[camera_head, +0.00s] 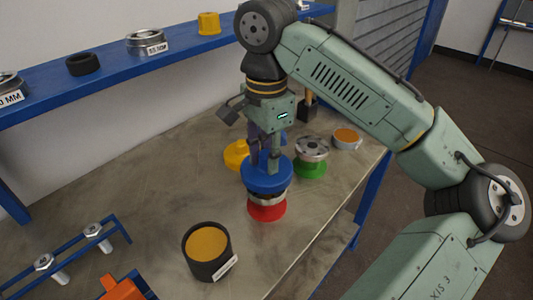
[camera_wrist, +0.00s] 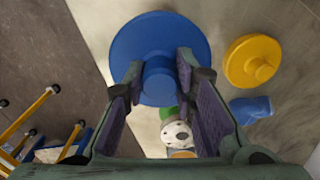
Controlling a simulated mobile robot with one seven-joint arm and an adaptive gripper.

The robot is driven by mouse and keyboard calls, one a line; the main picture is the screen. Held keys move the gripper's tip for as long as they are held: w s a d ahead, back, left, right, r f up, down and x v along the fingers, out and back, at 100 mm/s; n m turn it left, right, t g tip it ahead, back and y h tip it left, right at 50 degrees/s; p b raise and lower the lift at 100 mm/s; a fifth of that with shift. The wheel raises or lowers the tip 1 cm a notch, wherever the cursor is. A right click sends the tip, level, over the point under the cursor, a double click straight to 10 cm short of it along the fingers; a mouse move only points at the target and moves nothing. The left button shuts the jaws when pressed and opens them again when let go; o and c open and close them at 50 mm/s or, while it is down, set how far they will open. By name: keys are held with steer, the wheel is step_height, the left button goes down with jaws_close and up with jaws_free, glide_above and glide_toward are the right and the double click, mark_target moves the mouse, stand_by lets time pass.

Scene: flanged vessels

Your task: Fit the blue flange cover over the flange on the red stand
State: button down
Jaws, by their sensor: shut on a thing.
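The blue flange cover (camera_head: 267,174) is a round disc with a central knob, held level. My gripper (camera_head: 264,157) is shut on the knob from above, one finger on each side. The wrist view shows the cover (camera_wrist: 125,45) beyond the fingers of my gripper (camera_wrist: 160,72). The red stand (camera_head: 267,210) stands on the bench directly below the cover. Its metal flange (camera_head: 268,198) shows as a thin strip under the cover's rim. I cannot tell whether the cover touches or sits just above it. The wrist view hides the red stand.
A green stand (camera_head: 310,168) with a bare metal flange is at right. A yellow cover (camera_head: 236,154) lies behind left. A black orange-filled cup (camera_head: 207,252) stands in front left. A blue shelf (camera_head: 115,62) runs along the back. Bare bench (camera_head: 165,185) lies to the left.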

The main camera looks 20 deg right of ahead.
steer(key=shift+f, duration=0.15)
steer(key=shift+f+b, duration=1.1)
steer(key=shift+f, duration=0.95)
steer(key=c, duration=1.2)
jaws_free()
steer(key=shift+c, duration=0.2)
